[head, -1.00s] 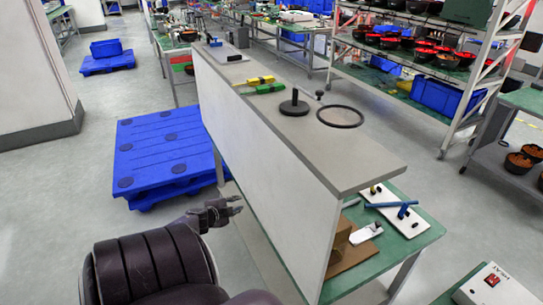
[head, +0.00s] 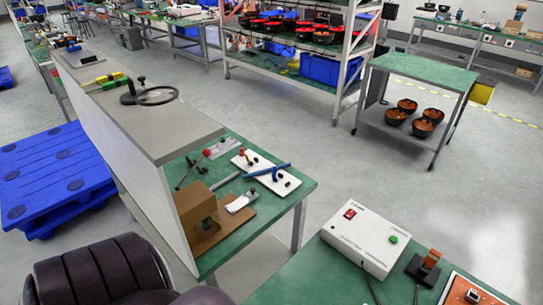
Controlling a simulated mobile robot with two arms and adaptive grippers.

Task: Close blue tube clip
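A blue tube-like piece (head: 268,172), which may be the tube clip, lies across a white board (head: 262,183) on the green table beyond the end of the long grey-topped partition. It is too small to tell whether any clip on it is open or shut. Small dark pegs and a red-and-yellow knobbed part stand on the same board.
The grey-topped partition (head: 165,125) stands left of the board. A brown block (head: 197,215) and a white clamp-like part (head: 241,201) sit nearer. A white control box (head: 366,238) with red and green buttons stands on the front table. Open floor (head: 340,185) lies to the right.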

